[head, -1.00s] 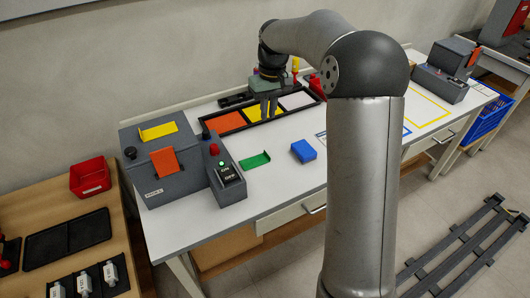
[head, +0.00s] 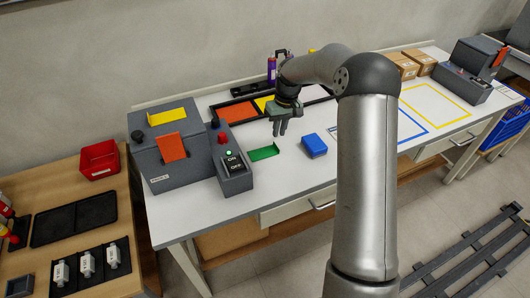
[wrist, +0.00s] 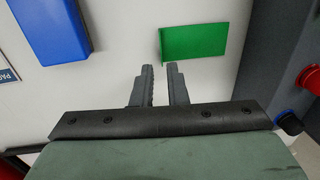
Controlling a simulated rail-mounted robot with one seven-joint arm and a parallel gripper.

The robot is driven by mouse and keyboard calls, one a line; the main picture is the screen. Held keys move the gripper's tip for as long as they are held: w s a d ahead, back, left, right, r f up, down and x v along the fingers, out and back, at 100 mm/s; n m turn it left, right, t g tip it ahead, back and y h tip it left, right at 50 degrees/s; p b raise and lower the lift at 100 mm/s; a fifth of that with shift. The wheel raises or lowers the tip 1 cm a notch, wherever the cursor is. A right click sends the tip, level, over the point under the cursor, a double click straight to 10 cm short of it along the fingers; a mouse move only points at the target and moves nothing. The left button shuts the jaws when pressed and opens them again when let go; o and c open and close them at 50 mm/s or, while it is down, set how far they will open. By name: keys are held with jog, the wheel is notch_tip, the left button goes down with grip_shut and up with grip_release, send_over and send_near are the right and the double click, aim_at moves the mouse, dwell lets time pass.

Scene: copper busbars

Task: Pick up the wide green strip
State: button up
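The green strip (head: 266,152) lies on the white table between the grey machine and the blue block, with a small raised lip along one short edge. In the wrist view the green strip (wrist: 196,41) is just beyond the fingertips, a little to the right. My gripper (head: 280,133) points down above the table, behind and slightly right of the strip. In the wrist view my gripper (wrist: 160,68) has its two fingers apart with a narrow empty gap between them. The fingers do not touch the strip.
A blue block (head: 314,146) lies right of the strip. The grey control box (head: 233,173) with a red button stands close on its left, beside the grey machine (head: 168,184) carrying orange and yellow strips. A black tray (head: 235,122) with coloured compartments is behind.

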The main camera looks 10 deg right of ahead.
aim_at(276, 145)
jog(key=shift+s+a+f, duration=0.1)
jog(key=shift+a+f, duration=0.15)
jog(key=shift+f, duration=1.1)
jog(key=shift+s+a+f, duration=0.1)
jog(key=shift+a+f, duration=0.1)
jog(key=shift+f, duration=1.1)
grip_shut()
jog(key=shift+r, duration=0.15)
